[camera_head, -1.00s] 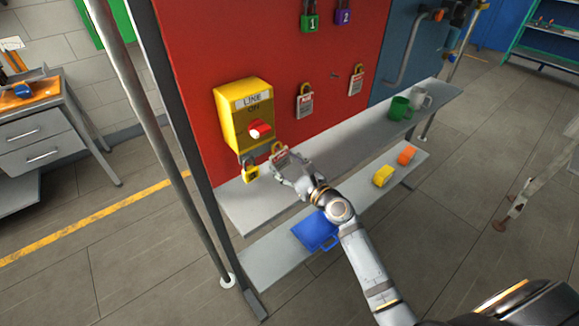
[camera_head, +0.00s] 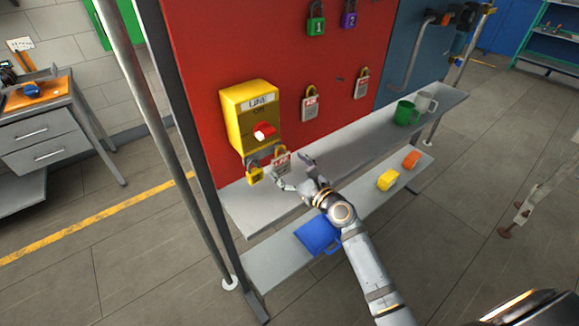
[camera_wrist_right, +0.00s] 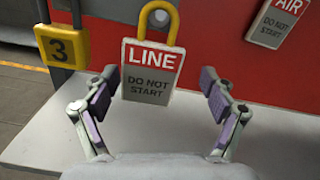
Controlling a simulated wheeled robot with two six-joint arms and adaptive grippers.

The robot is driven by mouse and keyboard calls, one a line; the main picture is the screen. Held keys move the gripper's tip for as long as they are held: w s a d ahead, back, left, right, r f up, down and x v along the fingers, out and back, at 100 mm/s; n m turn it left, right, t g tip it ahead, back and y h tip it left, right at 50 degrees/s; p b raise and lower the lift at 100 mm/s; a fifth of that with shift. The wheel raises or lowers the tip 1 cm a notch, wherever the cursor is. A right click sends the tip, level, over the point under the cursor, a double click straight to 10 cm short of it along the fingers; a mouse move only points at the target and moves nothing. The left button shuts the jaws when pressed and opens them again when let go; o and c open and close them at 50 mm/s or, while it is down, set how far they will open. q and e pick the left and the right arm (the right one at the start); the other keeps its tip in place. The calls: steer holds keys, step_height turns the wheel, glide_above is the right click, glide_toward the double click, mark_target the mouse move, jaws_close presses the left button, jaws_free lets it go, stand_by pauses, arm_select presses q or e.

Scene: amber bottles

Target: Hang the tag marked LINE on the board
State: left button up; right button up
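The LINE tag (camera_wrist_right: 150,75), white and red with a yellow loop, is upright in the right wrist view. In the head view the tag (camera_head: 282,165) is just below the yellow LINE box (camera_head: 247,118) on the red board (camera_head: 300,60), right of a yellow padlock (camera_head: 255,174). My right gripper (camera_wrist_right: 160,98) is open, one finger either side of the tag, with a clear gap on the right. It also shows in the head view (camera_head: 294,172). My left gripper is not in view.
Two AIR-type tags (camera_head: 310,106) (camera_head: 361,86) hang farther right on the board. A blue item (camera_head: 316,235) and orange and yellow ones lie on the lower shelf.

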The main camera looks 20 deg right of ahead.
steer(key=shift+s, duration=0.15)
steer(key=v, duration=1.1)
steer(key=shift+s, duration=0.3)
steer(key=shift+s+d, duration=0.1)
steer(key=shift+d, duration=0.05)
steer(key=s+d+f+n+g+h, duration=0.25)
steer(key=f+n, duration=0.25)
steer(key=f, duration=0.7)
steer(key=s+d+f+n+g+h+b, duration=0.15)
steer(key=s+d+f+n, duration=0.25)
steer(key=f, duration=0.8)
steer(key=s+d+f+n+g+h, duration=0.25)
steer(key=f+n, duration=0.25)
steer(key=f, duration=0.8)
steer(key=s+a+f+n+g, duration=0.1)
steer(key=s+f+n+g, duration=0.2)
steer(key=s, duration=0.7)
steer(key=s+f+n+g, duration=0.3)
steer(key=s+f+n, duration=0.4)
steer(key=s+f, duration=0.3)
steer(key=s+a+f+n+g, duration=0.1)
steer(key=s+f+n+g, duration=0.2)
steer(key=s+f+n, duration=0.3)
steer(key=s+f+b, duration=0.1)
steer(key=s, duration=0.3)
steer(key=shift+a, duration=0.35)
